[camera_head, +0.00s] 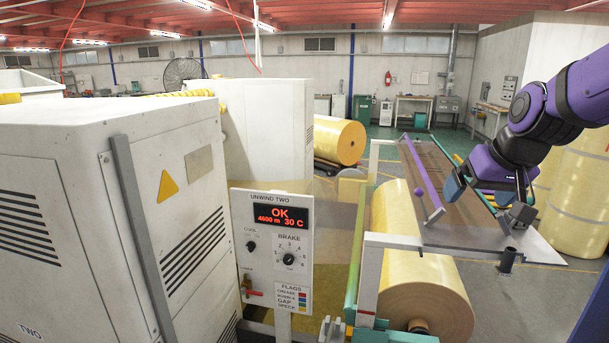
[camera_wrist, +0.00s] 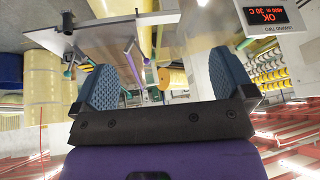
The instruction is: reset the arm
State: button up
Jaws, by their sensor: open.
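My purple arm reaches in from the upper right in the head view. My gripper (camera_head: 482,193) is over the right part of the inclined brown table. In the wrist view, which is turned upside down, my gripper (camera_wrist: 160,85) has its two blue ribbed pads spread wide apart. Nothing sits between the pads. Behind them the wrist view shows yellow rolls and the red-lit display (camera_wrist: 268,17).
The control panel (camera_head: 270,262) reads OK, 4600 m, 30 C. A yellow roll (camera_head: 415,255) lies under the brown table (camera_head: 447,225), which carries a purple bar (camera_head: 420,168). A white cabinet (camera_head: 70,200) fills the left. Grey floor is open at lower right.

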jog(key=s+r+h, duration=0.1)
jog(key=s+r, duration=0.1)
jog(key=s, duration=1.8)
jog(key=shift+a+r+g, duration=0.2)
jog(key=shift+a+g, duration=0.1)
jog(key=shift+a, duration=0.15)
